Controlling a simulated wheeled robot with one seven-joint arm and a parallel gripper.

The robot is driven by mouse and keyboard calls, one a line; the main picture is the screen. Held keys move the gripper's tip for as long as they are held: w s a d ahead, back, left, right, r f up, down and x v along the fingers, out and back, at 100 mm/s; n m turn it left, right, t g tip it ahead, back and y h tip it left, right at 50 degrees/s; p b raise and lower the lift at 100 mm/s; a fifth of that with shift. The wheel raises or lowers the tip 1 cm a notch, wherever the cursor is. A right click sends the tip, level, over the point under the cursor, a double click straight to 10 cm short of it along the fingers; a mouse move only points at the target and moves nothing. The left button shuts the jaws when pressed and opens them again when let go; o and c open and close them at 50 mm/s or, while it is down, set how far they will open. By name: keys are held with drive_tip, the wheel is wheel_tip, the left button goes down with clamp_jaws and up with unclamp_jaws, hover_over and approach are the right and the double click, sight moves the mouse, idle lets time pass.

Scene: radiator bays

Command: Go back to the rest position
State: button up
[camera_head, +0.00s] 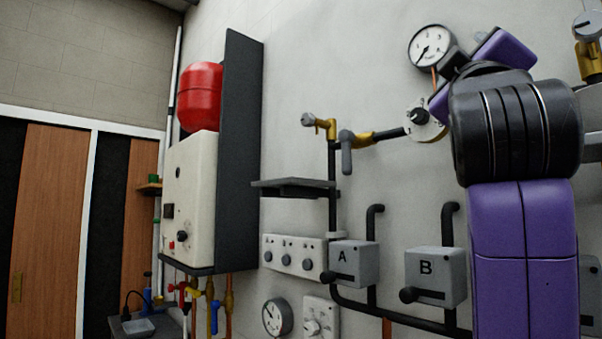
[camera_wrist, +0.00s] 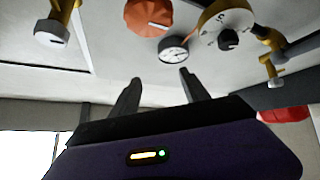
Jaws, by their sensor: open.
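My gripper (camera_wrist: 160,75) is open and empty in the wrist view, its two dark fingers apart. Wall fittings show beyond the fingertips: a small gauge (camera_wrist: 173,49), an orange knob (camera_wrist: 148,16) and a round white dial with a black knob (camera_wrist: 222,28). No contact with them shows. In the head view my purple arm with its black joint rises at the right. It is bent toward the wall near a large pressure gauge (camera_head: 431,47). The fingers are not clearly visible there.
Left of my arm, a brass valve (camera_head: 362,138) on black pipe and a dark shelf (camera_head: 293,188) stick out from the wall. Grey boxes A (camera_head: 353,262) and B (camera_head: 434,272) sit lower. A white boiler (camera_head: 192,195) and red tank (camera_head: 200,92) stand further left.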

drive_tip(key=w+a+f+n+t+y, duration=0.1)
drive_tip(key=w+a+f+y, duration=0.15)
drive_tip(key=f, duration=0.55)
drive_tip(key=w+a+f+n+t+y, duration=0.1)
drive_tip(key=f+y, duration=0.2)
drive_tip(key=f, duration=0.5)
drive_tip(key=w+a+f+n+t+y, duration=0.1)
drive_tip(key=w+a+f+y, duration=0.15)
drive_tip(key=f, duration=0.55)
drive_tip(key=s+a+f+y, duration=0.1)
drive_tip(key=s+f+y, duration=0.2)
drive_tip(key=f, duration=0.7)
drive_tip(key=s+a+f+y, duration=0.1)
drive_tip(key=s+f+y, duration=0.15)
drive_tip(key=f, duration=0.85)
drive_tip(key=s+f+m+g, duration=0.2)
drive_tip(key=s+f+g, duration=0.3)
drive_tip(key=s+f, duration=1)
drive_tip(key=s+d+f+m+g, duration=0.1)
drive_tip(key=s+f+m+g, duration=0.2)
drive_tip(key=s+f, duration=1.2)
drive_tip(key=s+g, duration=0.2)
drive_tip(key=s, duration=0.6)
drive_tip(key=shift+f, duration=0.35)
drive_tip(key=shift+d, duration=0.1)
